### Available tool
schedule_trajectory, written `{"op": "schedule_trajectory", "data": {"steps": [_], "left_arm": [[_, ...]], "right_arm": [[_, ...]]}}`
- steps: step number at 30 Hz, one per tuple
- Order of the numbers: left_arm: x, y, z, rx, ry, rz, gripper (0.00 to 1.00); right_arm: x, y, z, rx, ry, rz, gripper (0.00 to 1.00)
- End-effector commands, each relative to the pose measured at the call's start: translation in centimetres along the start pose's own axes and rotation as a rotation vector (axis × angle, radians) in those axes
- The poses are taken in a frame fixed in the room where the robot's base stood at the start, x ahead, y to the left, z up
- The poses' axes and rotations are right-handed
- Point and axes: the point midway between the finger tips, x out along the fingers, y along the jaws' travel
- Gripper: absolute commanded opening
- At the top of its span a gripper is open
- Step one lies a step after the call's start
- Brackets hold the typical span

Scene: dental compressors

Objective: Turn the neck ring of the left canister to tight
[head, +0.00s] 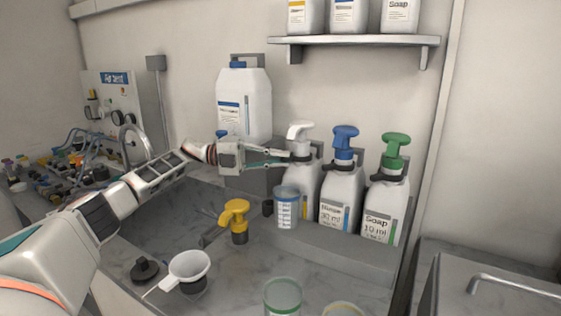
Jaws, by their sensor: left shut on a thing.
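The left canister (302,182) is white with a white pump head (299,131). It stands upright at the left end of a row on a grey ledge. Its neck ring (302,157) is dark and partly hidden by my gripper. My left gripper (290,157) reaches in from the left, roughly level, with its fingers shut on the neck ring. A graduated cup in front hides the lower part of the canister. My right gripper is out of view.
Canisters with a blue pump (342,190) and a green pump (384,208) stand close on the right. The graduated cup (286,210), a yellow pump head (236,217) and a white funnel (188,268) are nearer. A large jug (244,100) stands behind my gripper.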

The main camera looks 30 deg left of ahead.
Motion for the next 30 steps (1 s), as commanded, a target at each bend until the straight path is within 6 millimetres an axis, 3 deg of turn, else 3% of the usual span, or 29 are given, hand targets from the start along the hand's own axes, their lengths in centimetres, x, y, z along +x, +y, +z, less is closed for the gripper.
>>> {"op": "schedule_trajectory", "data": {"steps": [6, 7, 8, 9, 20, 30], "left_arm": [[0.1, 0.2, -0.1, -0.004, 0.005, 0.003, 0.00], [0.1, 0.2, -0.1, -0.004, 0.005, 0.002, 0.17], [0.1, 0.2, -0.1, -0.004, 0.005, 0.002, 0.25], [0.1, 0.2, -0.1, -0.003, 0.004, 0.002, 0.26], [-0.2, 0.1, 0.0, -0.002, 0.001, 0.000, 0.26], [-4.6, 0.1, 0.1, -0.002, -0.006, 0.002, 0.26]], "right_arm": [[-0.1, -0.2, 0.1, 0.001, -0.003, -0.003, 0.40], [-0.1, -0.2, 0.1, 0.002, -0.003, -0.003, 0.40], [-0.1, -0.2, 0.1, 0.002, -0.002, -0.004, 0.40], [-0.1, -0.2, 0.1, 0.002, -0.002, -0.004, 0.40], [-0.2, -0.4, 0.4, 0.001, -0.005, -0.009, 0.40], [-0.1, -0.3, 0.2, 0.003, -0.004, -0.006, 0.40]]}}
